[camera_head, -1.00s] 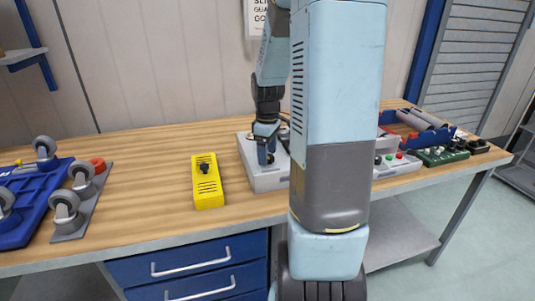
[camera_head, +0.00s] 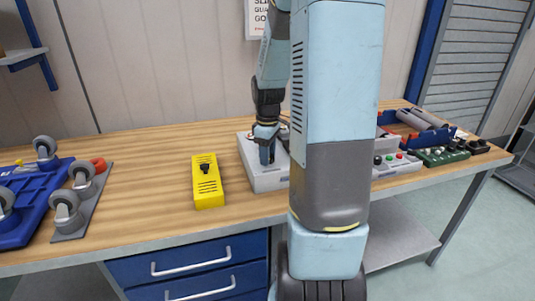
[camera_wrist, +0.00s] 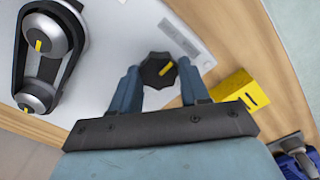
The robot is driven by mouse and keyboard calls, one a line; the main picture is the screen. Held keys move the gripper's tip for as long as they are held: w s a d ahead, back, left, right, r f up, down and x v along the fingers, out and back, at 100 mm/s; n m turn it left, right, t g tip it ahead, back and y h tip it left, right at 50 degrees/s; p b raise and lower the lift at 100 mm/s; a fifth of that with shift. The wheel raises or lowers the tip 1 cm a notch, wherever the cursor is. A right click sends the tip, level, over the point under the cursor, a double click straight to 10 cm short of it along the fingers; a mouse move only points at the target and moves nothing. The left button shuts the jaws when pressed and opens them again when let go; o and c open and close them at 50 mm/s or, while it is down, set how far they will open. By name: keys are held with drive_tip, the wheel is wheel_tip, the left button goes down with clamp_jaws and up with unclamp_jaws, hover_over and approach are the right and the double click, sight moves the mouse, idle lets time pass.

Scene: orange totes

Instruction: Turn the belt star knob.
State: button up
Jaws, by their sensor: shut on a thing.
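The black star knob (camera_wrist: 157,70) with a yellow pointer mark is on the light grey panel of a box, in the upper middle of the wrist view. My gripper (camera_wrist: 159,78) is shut on it, one blue finger on each side. In the head view my gripper (camera_head: 267,158) points down onto the grey box (camera_head: 268,181) on the bench; the knob is hidden there. A black belt (camera_wrist: 47,55) runs around a large and a small grey pulley, left of the knob in the wrist view. Both pulleys carry yellow marks.
A yellow box (camera_head: 207,182) with a black knob stands left of the grey box. Blue and grey parts with casters (camera_head: 70,200) lie at the far left. A grey button box (camera_head: 398,163) and a green board (camera_head: 442,156) are to the right. Bare bench (camera_head: 150,160) lies left of the yellow box.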

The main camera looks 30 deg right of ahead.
idle(0.3)
drive_tip(key=m, duration=0.6)
drive_tip(key=shift+m, duration=0.3)
drive_tip(key=m, duration=0.7)
idle(0.4)
drive_tip(key=o, duration=1.1)
drive_tip(key=shift+c, duration=0.2)
wheel_tip(320, 180, up, 14)
drive_tip(key=shift+f, duration=0.15)
